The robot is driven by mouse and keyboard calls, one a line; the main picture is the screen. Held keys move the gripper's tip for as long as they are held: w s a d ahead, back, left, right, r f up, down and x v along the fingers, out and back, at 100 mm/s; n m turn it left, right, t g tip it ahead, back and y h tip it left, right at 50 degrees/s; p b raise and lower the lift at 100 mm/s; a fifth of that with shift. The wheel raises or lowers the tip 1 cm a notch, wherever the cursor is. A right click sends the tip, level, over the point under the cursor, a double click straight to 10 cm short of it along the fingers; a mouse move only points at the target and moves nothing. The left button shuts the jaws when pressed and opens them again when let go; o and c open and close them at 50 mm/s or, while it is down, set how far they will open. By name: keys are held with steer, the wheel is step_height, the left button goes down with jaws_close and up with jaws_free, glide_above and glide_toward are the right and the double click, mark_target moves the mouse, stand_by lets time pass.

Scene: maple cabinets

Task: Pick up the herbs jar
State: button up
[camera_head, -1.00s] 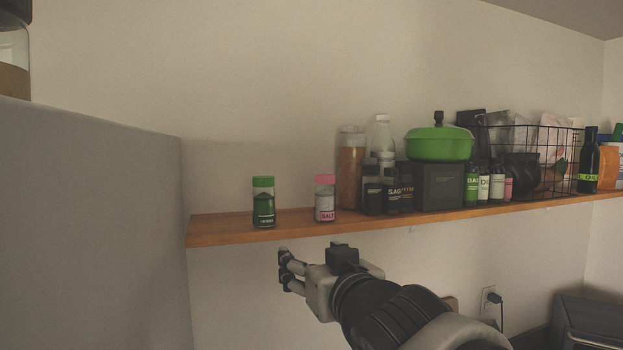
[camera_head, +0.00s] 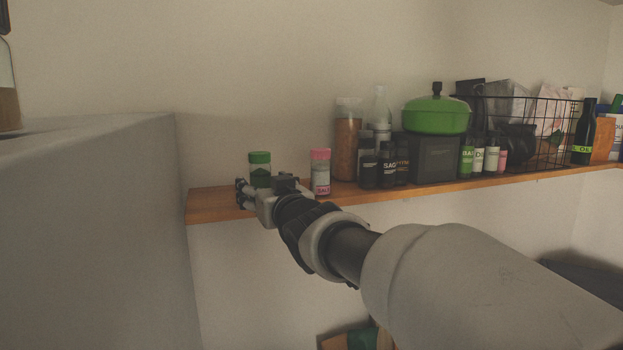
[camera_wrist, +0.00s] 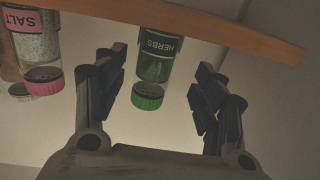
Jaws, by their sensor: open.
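The herbs jar (camera_head: 260,168), with a green lid, stands upright near the left end of the wooden shelf. My gripper (camera_head: 242,194) hides its lower part in the head view. In the wrist view, which is upside down, the herbs jar (camera_wrist: 155,62) shows its label and green lid between the two fingers. My gripper (camera_wrist: 162,84) is open, with a gap visible on each side of the jar. I cannot tell how deep the jar sits between the fingertips.
The salt jar (camera_head: 320,172), with a pink lid, stands just right of the herbs jar. Farther right are bottles, a green pot (camera_head: 436,116) and a wire basket (camera_head: 540,130). The wooden shelf (camera_head: 212,206) is bare at its left end, beside a grey panel (camera_head: 90,220).

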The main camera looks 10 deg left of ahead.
mark_target(263, 180)
steer(key=shift+w+a+r, duration=0.1)
steer(key=shift+w, duration=0.2)
steer(key=p+x, duration=0.1)
steer(key=x, duration=0.1)
steer(key=p+x, duration=0.1)
steer(key=x, duration=0.1)
steer(key=shift+w+r, duration=0.2)
steer(key=shift+w, duration=0.3)
steer(key=shift+s, duration=0.2)
steer(key=shift+c, duration=0.5)
steer(key=shift+w, duration=0.1)
steer(key=c, duration=0.4)
steer(key=shift+r, duration=0.1)
steer(key=c, duration=0.8)
